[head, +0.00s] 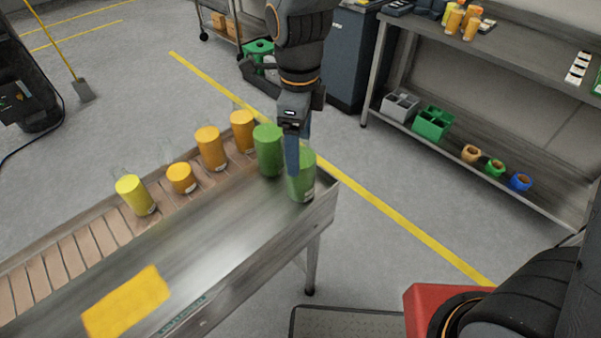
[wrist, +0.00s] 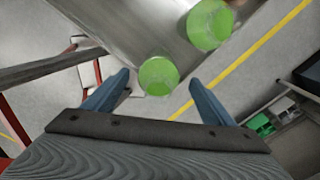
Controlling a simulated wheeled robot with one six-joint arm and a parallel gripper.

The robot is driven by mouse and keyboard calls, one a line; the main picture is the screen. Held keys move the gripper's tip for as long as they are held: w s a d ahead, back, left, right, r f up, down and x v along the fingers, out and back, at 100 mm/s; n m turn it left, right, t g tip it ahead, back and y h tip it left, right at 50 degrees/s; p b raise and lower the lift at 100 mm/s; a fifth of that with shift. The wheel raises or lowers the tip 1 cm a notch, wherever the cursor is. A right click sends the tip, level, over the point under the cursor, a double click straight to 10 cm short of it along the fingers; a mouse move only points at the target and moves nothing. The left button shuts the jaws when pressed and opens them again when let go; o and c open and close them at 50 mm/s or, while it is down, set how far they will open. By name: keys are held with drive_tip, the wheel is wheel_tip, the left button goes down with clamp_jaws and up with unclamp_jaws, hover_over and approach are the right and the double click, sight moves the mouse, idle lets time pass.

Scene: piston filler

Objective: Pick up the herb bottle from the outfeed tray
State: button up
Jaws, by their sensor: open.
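Two green bottles stand upright at the right end of the metal outfeed tray (head: 215,240). The nearer green bottle (head: 306,180) is by the tray's end corner, and the other green bottle (head: 267,152) is just behind and left of it. Both look alike, herb-coloured; I see no readable label. My gripper (head: 293,170) points down at the nearer bottle, a blue finger covering its left side. In the wrist view the jaws are open, and the nearer bottle's top (wrist: 158,75) appears between the fingertips. The other bottle (wrist: 209,25) is outside the fingers, up and right.
Orange bottles (head: 211,150) and a yellow bottle (head: 135,196) stand along the roller strip to the left. A yellow patch (head: 126,302) lies on the tray's front part. A shelf bench (head: 490,60) stands at the right, with clear floor between.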

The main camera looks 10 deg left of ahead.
drive_tip(key=shift+s+d+f+p, duration=0.15)
drive_tip(key=shift+f+p, duration=0.2)
drive_tip(key=shift+f, duration=1.35)
clamp_jaws()
